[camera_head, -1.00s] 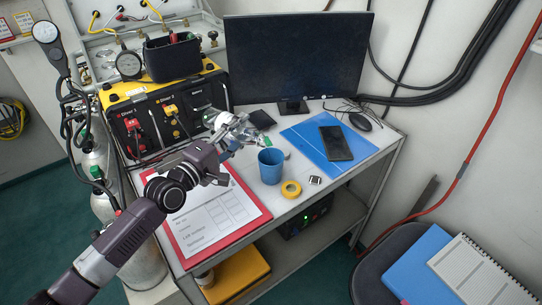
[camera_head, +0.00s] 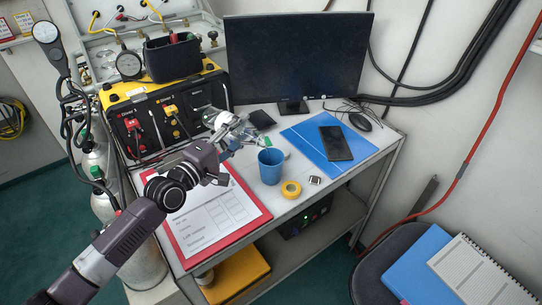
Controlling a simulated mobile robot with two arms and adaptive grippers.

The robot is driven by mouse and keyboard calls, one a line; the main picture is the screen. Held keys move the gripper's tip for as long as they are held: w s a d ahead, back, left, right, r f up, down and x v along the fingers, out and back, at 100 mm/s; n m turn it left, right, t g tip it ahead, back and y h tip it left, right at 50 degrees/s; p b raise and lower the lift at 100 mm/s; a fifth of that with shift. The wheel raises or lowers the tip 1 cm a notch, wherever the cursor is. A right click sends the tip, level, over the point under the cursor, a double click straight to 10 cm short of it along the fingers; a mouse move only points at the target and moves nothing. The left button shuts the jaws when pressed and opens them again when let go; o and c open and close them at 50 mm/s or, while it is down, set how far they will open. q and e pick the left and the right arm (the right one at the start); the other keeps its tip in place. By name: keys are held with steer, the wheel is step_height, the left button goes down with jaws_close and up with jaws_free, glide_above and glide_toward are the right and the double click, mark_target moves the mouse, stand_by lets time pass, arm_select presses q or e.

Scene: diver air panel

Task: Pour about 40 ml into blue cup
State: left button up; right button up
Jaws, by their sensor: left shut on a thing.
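The blue cup (camera_head: 270,168) stands upright on the white table, with its open top visible. My left gripper (camera_head: 238,133) is shut on a clear bottle (camera_head: 209,117), just left of and above the cup. The bottle lies tilted well over, its rounded end to the left. A small green part (camera_head: 264,141) at its other end is close above the cup's rim. The gripper's fingers hide the middle of the bottle. I cannot make out a liquid stream or the level in the cup. My right gripper is not in view.
A yellow tape roll (camera_head: 291,189) lies right of the cup. A blue folder (camera_head: 306,137) with a dark phone (camera_head: 336,143) lies behind it. A red clipboard (camera_head: 262,214) lies in front. The yellow-black air panel (camera_head: 170,113) stands left, the monitor (camera_head: 297,58) at the back.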

arm_select(q)
steer(key=shift+w+a+n, duration=0.1)
steer(key=shift+n, duration=0.7)
steer(key=shift+f+n+b, duration=0.4)
steer(key=shift+f+n, duration=0.4)
steer(key=shift+n, duration=0.3)
steer(key=shift+r, duration=0.1)
steer(key=shift+d+r+n+p, duration=0.25)
steer(key=shift+r+n+p, duration=0.35)
steer(key=shift+r+p, duration=0.35)
steer(key=shift+s+d+r+n+p, duration=0.1)
steer(key=shift+s+n+p, duration=0.1)
steer(key=shift+n+p, duration=0.25)
